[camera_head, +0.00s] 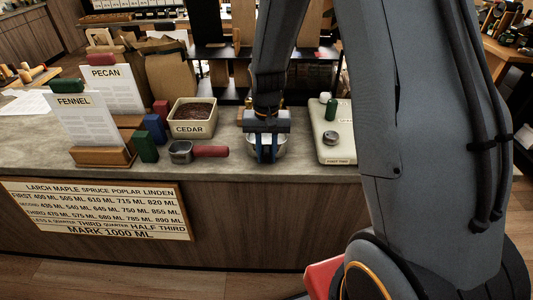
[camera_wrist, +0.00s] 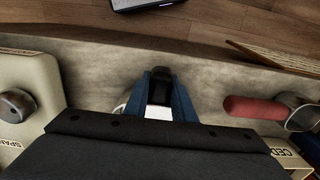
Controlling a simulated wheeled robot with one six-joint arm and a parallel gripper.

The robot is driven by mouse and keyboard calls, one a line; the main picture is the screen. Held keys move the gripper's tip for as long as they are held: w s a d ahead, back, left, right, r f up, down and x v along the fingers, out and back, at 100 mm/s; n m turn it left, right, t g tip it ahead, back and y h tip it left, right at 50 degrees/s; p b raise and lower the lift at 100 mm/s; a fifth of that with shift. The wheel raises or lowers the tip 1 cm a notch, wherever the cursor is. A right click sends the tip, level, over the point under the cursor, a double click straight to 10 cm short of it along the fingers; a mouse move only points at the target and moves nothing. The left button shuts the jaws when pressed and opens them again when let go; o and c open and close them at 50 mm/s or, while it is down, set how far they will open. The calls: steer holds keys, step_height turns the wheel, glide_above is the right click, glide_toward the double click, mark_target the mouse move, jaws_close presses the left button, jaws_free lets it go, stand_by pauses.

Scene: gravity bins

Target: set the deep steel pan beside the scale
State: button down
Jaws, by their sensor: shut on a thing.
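My gripper (camera_head: 266,153) points down at the counter, its blue fingers shut on a pale metal round vessel (camera_head: 282,147), which looks like the deep steel pan. The fingers and wrist cover much of it, and I cannot tell whether it touches the counter. In the wrist view, the blue fingers (camera_wrist: 160,95) close around a dark piece and a pale strip, with a bit of curved rim (camera_wrist: 121,104) at the left.
A small steel scoop (camera_head: 181,152) with a red handle (camera_head: 210,151) lies left of my gripper. Behind it is a CEDAR bin (camera_head: 194,128) of brown material. Sign cards (camera_head: 84,125) and coloured blocks (camera_head: 155,128) crowd the left. A narrow bare counter strip (camera_head: 300,160) shows before the cream unit.

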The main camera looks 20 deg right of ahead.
steer(key=shift+f, duration=0.5)
steer(key=c, duration=1.4)
jaws_free()
steer(key=shift+r, duration=0.15)
steer(key=shift+r+b, duration=1.3)
steer(key=shift+r, duration=2.5)
